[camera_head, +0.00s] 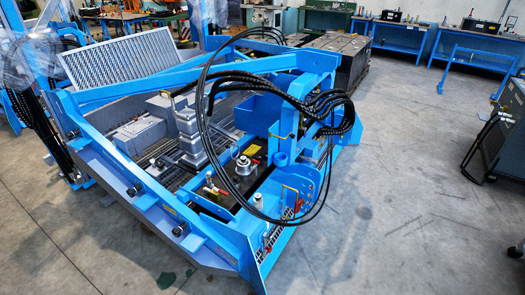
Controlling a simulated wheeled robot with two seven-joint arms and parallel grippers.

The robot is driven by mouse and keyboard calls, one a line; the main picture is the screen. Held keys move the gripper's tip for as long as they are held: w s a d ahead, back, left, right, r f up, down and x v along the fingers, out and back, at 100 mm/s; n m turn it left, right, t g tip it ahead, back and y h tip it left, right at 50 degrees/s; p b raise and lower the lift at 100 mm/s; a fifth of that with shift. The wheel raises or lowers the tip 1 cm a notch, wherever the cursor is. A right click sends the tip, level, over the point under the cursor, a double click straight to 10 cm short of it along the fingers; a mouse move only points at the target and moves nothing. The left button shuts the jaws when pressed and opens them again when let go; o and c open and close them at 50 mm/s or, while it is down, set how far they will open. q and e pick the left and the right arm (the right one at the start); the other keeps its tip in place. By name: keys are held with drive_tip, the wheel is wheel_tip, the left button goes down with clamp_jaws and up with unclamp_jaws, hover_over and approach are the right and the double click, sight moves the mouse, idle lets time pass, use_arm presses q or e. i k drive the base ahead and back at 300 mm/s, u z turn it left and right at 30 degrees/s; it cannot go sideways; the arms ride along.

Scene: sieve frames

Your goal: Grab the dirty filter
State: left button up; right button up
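A large blue machine frame (210,245) stands on the floor and fills the left and middle of the head view. A pale grey ribbed or perforated panel (117,58) leans at its back left. A small silver cylindrical fitting (243,166) sits in the middle of the frame. I cannot tell which part, if any, is the dirty filter, and no dirt can be made out. Neither of my grippers shows in this view.
Black hoses (262,78) loop over the frame and hide part of its inside. Blue workbenches (470,44) stand at the back right, and a dark grey cabinet (500,130) is at the right edge. The concrete floor (405,190) right of the machine is mostly clear.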

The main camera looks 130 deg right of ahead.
sight(243, 162)
drive_tip(key=z, duration=2.15)
drive_tip(key=i, duration=3.95)
drive_tip(key=z, duration=3.85)
